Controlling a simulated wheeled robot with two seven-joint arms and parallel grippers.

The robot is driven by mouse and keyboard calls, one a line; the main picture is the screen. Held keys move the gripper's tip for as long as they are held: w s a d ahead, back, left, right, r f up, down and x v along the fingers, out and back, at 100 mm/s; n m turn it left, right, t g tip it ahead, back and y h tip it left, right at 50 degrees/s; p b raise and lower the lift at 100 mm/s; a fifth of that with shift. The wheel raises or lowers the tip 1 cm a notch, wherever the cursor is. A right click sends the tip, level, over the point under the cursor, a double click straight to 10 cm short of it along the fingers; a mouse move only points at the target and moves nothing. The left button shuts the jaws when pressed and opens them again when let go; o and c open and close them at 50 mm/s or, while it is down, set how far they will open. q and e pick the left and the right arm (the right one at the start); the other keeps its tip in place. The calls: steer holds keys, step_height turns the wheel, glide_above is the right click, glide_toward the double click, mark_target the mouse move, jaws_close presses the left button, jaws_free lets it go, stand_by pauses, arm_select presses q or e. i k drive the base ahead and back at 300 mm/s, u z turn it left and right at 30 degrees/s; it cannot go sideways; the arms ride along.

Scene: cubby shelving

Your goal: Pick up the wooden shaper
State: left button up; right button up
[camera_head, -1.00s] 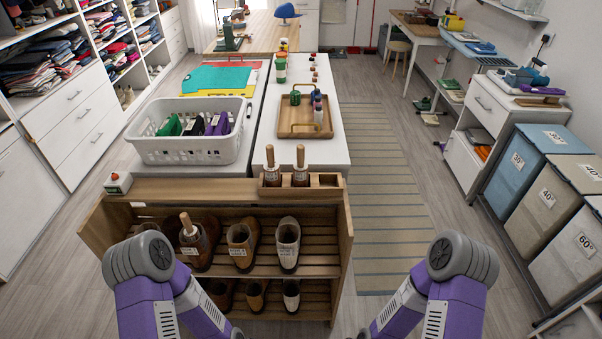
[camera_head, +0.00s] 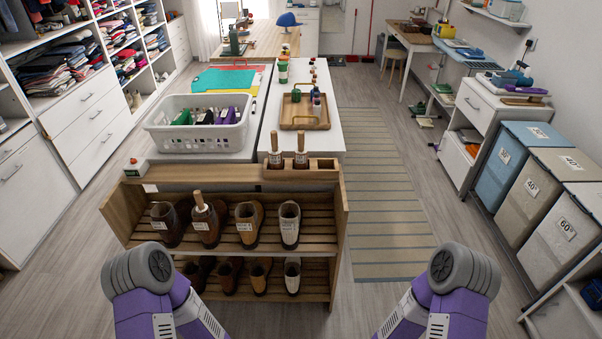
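Two wooden shapers with upright pale handles, a left one (camera_head: 275,150) and a right one (camera_head: 301,149), stand in the wooden compartment box (camera_head: 324,168) on top of the shoe rack. Another wooden shaper (camera_head: 199,202) stands in the second boot from the left (camera_head: 207,229) on the rack's upper shelf, its handle sticking up and its lower part hidden in the boot. My two purple and grey arms show at the bottom left and bottom right. Both grippers are out of view.
The wooden shoe rack (camera_head: 343,222) holds several boots and shoes on two shelves. Behind it are a white basket (camera_head: 200,143) and a wooden tray (camera_head: 304,122) on white counters. Striped matting (camera_head: 385,200) and open floor lie to the right, before the lidded bins (camera_head: 522,190).

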mark_target(300, 152)
steer(key=u, duration=0.35)
steer(key=i, duration=0.95)
steer(key=z, duration=0.6)
